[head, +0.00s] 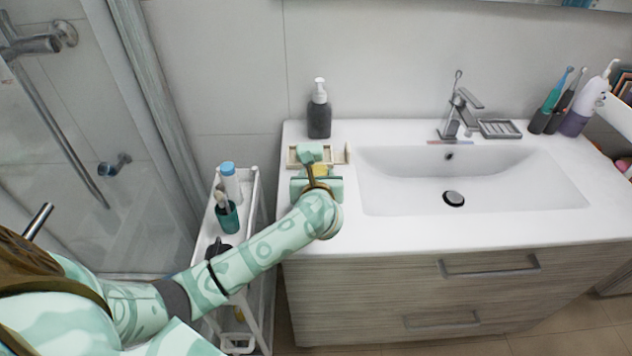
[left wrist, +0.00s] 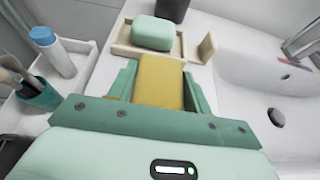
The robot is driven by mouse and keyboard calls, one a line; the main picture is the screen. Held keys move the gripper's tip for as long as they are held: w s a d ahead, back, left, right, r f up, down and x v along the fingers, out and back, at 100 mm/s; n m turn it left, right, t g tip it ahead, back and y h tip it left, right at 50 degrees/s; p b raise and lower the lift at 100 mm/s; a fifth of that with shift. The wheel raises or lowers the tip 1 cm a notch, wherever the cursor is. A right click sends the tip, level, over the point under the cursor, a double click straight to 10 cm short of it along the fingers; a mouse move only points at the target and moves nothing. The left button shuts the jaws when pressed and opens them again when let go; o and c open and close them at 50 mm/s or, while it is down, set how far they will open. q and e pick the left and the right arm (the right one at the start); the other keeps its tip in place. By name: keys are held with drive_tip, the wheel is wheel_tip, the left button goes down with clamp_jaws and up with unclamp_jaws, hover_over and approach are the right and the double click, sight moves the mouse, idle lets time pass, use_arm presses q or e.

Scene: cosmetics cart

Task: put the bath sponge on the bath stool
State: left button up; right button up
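The yellow bath sponge (left wrist: 160,80) sits between the two fingers of my left gripper (left wrist: 162,84) in the left wrist view, with a finger against each side. In the head view, the left gripper (head: 318,172) is over the counter's left end, left of the basin, and a bit of the yellow sponge (head: 320,169) shows there. A shallow wooden tray (left wrist: 122,49) with a pale green block (left wrist: 153,33) on it lies just beyond the sponge. I cannot pick out a bath stool for certain. My right gripper is not in view.
A small upright wooden piece (left wrist: 207,47) stands right of the tray. A dark soap dispenser (head: 319,115) stands behind it. The sink basin (head: 460,185) and tap (head: 458,105) are to the right. A white cart (head: 250,200) with a green cup (head: 228,217) stands left of the counter.

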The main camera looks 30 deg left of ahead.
use_arm(q)
drive_tip(key=shift+c, duration=1.1)
drive_tip(key=shift+r, duration=0.2)
drive_tip(key=r, duration=0.1)
drive_tip(key=r+p, duration=0.1)
drive_tip(key=r, duration=0.1)
drive_tip(key=shift+s+d+r, duration=0.2)
drive_tip(key=shift+s+r, duration=0.05)
drive_tip(key=shift+r, duration=0.15)
drive_tip(key=s+r, duration=0.1)
drive_tip(key=s+d+r+p, duration=0.1)
drive_tip(key=r, duration=0.1)
drive_tip(key=s+r+p, duration=0.1)
drive_tip(key=shift+d+r, duration=0.15)
drive_tip(key=shift+d, duration=0.15)
drive_tip(key=s+d+r+m+t+h+p, duration=0.2)
drive_tip(key=s+d+r+m+h, duration=0.4)
drive_tip(key=s+d+r+h, duration=0.1)
wheel_tip(320, 180, up, 3)
drive_tip(key=shift+s+f, duration=0.1)
drive_tip(key=shift+s, duration=0.6)
